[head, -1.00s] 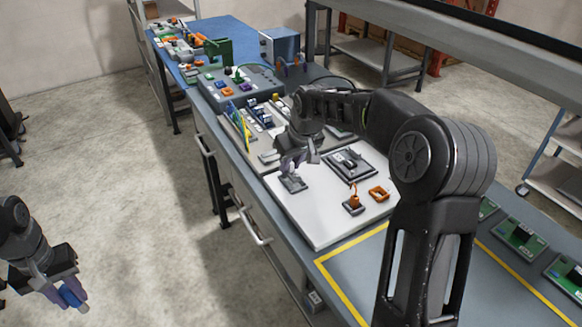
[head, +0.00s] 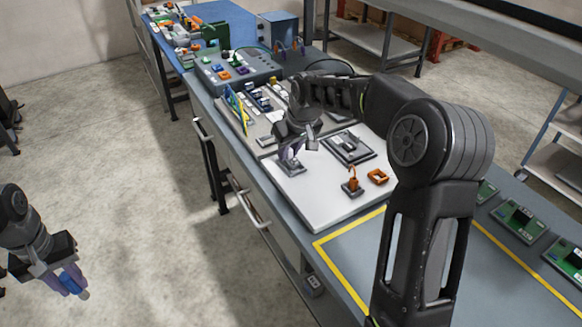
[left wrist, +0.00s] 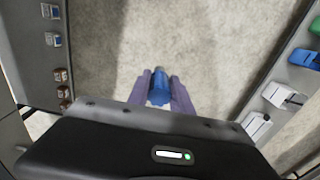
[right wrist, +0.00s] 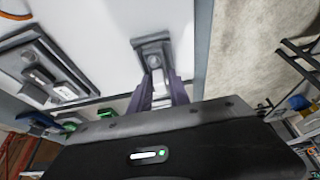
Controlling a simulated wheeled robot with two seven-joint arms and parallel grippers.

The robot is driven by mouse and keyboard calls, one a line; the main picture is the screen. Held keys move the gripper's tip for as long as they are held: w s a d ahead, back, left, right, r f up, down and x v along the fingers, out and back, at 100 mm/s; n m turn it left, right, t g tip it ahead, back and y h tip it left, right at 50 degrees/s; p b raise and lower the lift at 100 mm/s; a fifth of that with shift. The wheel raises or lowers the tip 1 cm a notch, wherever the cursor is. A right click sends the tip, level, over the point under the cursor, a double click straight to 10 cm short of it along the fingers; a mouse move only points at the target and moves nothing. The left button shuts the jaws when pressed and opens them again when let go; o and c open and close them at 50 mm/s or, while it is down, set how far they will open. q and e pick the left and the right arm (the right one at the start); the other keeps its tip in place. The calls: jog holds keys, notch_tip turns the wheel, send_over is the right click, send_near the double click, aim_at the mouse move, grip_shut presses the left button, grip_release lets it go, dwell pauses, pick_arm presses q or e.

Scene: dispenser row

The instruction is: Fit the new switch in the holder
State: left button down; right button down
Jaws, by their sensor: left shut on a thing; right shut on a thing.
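My left gripper (head: 74,282) hangs over the floor at the far left, away from the bench. It is shut on a small blue part (left wrist: 159,88), seen between its fingers in the left wrist view. My right gripper (head: 288,152) reaches down over the white board. It is shut at a small grey block with a flat base (head: 291,167); this block also shows beyond the fingertips in the right wrist view (right wrist: 153,48). The fingers hide the exact grip. A dark grey plate with a raised pale block (head: 348,148) lies to the right; I cannot tell which is the holder.
An orange part on a dark base (head: 352,187) and an orange ring (head: 377,177) sit on the white board (head: 315,205). Trays of small parts and a grey control box (head: 238,72) stand behind. Green circuit boards (head: 521,221) lie at right.

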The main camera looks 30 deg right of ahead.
pick_arm(q)
jog(key=shift+f, duration=0.25)
pick_arm(e)
jog(key=shift+f, duration=0.35)
jog(key=c, duration=1.1)
grip_release()
jog(key=shift+c, duration=0.2)
jog(key=shift+o, duration=0.4)
jog(key=shift+o, duration=0.6)
jog(key=shift+r, duration=0.1)
pick_arm(q)
notch_tip(320, 180, up, 5)
jog(key=p, duration=0.4)
pick_arm(e)
notch_tip(320, 180, up, 7)
